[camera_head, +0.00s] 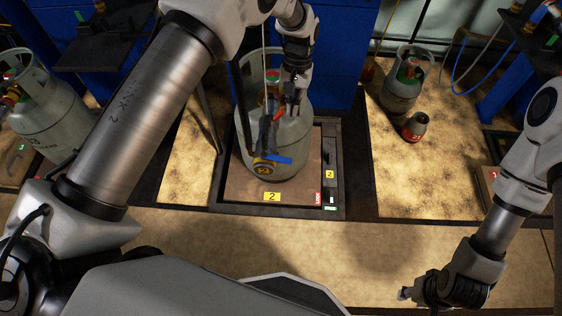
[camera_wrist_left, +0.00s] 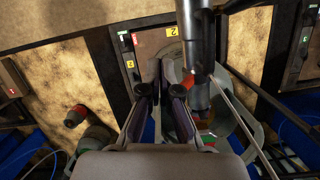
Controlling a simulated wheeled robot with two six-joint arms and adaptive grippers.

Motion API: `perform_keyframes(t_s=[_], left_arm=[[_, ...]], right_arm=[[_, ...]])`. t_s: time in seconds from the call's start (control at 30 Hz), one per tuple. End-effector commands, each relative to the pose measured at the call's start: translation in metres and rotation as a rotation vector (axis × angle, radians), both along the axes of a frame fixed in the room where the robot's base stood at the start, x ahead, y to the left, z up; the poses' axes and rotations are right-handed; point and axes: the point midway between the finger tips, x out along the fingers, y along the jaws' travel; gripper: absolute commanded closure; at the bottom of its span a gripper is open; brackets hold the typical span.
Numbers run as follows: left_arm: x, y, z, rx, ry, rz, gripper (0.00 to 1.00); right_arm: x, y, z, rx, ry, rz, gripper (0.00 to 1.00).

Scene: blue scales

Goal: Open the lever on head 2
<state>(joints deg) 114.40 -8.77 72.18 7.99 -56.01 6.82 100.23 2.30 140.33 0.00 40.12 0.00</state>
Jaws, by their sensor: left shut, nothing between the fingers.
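Head 2 (camera_head: 268,135) is a dark filling head with a round yellow 2 tag, on the grey gas cylinder (camera_head: 295,140) standing on scale 2 (camera_head: 240,192). Its blue lever (camera_head: 278,159) sticks out to the right beside the tag. My left gripper (camera_head: 292,108) is shut and empty, above the lever in the head view and apart from it. In the left wrist view its fingers (camera_wrist_left: 158,72) point toward the scale plate (camera_wrist_left: 150,45), left of a grey upright part (camera_wrist_left: 195,35). I cannot clearly make out the lever there. My right gripper (camera_head: 408,293) is low at the right, away from the scale; its jaws are unclear.
A cylinder (camera_head: 35,105) stands at the left and a smaller one (camera_head: 402,90) at the back right. A small red-and-grey canister (camera_head: 415,126) stands near it. A hose and upright bars run close to head 2. The floor in front is clear.

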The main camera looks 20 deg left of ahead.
Motion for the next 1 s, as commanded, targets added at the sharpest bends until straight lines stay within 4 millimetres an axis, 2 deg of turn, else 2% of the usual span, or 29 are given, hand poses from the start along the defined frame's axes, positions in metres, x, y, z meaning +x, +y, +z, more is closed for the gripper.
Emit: perform_keyframes(t_s=[0.17,0.6,0.63,0.8,1.0], left_arm=[[-0.003,0.000,-0.011,0.001,0.000,0.001,1.00],[-0.027,-0.001,-0.101,0.002,0.003,0.000,1.00],[-0.034,-0.002,-0.095,0.002,0.002,0.000,1.00],[-0.058,-0.004,-0.095,0.001,0.000,0.002,1.00],[-0.065,-0.004,-0.096,0.002,-0.001,0.002,1.00]], right_arm=[[0.000,0.000,0.000,0.000,-0.001,0.000,0.60],[0.000,0.000,-0.008,0.000,0.000,0.000,0.60],[0.000,0.000,-0.003,0.000,0.001,0.000,0.60],[0.000,0.000,-0.001,0.000,0.000,0.000,0.60],[0.000,0.000,-0.001,0.000,0.000,0.000,0.60]])
